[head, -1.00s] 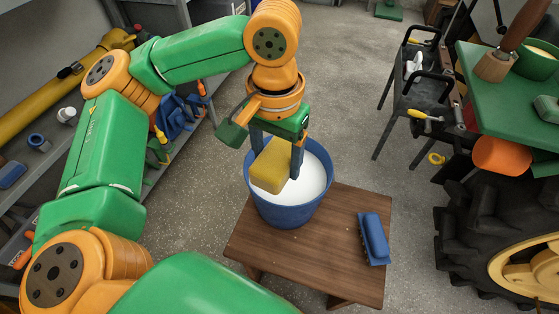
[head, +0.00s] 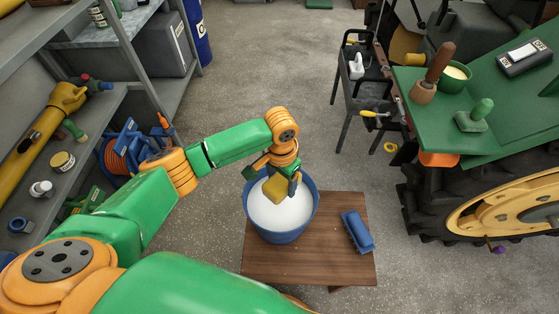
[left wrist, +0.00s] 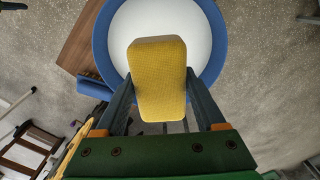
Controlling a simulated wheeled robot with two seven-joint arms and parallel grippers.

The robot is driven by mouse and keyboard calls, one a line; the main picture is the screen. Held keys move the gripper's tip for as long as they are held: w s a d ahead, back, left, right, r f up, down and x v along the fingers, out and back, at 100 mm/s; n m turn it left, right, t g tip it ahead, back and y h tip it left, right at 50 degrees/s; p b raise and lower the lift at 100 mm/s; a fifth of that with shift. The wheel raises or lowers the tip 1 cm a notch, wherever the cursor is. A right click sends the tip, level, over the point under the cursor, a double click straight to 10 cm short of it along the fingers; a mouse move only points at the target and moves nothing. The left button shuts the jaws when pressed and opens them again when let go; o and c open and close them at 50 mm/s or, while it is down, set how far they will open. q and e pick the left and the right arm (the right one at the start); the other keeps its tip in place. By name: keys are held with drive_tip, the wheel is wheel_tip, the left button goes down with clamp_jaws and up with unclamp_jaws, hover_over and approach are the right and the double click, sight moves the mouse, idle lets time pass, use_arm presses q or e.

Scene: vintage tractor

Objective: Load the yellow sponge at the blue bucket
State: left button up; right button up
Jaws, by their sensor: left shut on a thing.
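The yellow sponge (head: 276,190) is held between the fingers of my left gripper (head: 283,184). The gripper is shut on it, over the white-filled opening of the blue bucket (head: 281,237). In the left wrist view, the sponge (left wrist: 158,78) sits between the two fingers, with the bucket's blue rim (left wrist: 101,42) and white contents behind it. I cannot tell exactly how high it is above the white contents. The bucket stands upright on a small wooden table (head: 325,267). My right gripper is not in view.
A blue brush-like block (head: 357,231) lies on the table right of the bucket. Shelves (head: 95,95) with tools stand at the left. A tractor wheel (head: 425,205) and a green surface (head: 540,92) with several items are at the right. Floor between is clear.

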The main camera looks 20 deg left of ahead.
use_arm(q)
drive_tip(key=shift+s+f, duration=0.25)
drive_tip(key=shift+f, duration=0.35)
wheel_tip(320, 180, down, 6)
drive_tip(key=b, duration=0.7)
drive_tip(key=shift+a, duration=0.1)
drive_tip(key=shift+r, duration=0.1)
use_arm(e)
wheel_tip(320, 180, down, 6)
use_arm(q)
drive_tip(key=shift+f, duration=0.5)
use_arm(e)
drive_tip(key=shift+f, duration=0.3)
use_arm(q)
drive_tip(key=shift+s, duration=0.1)
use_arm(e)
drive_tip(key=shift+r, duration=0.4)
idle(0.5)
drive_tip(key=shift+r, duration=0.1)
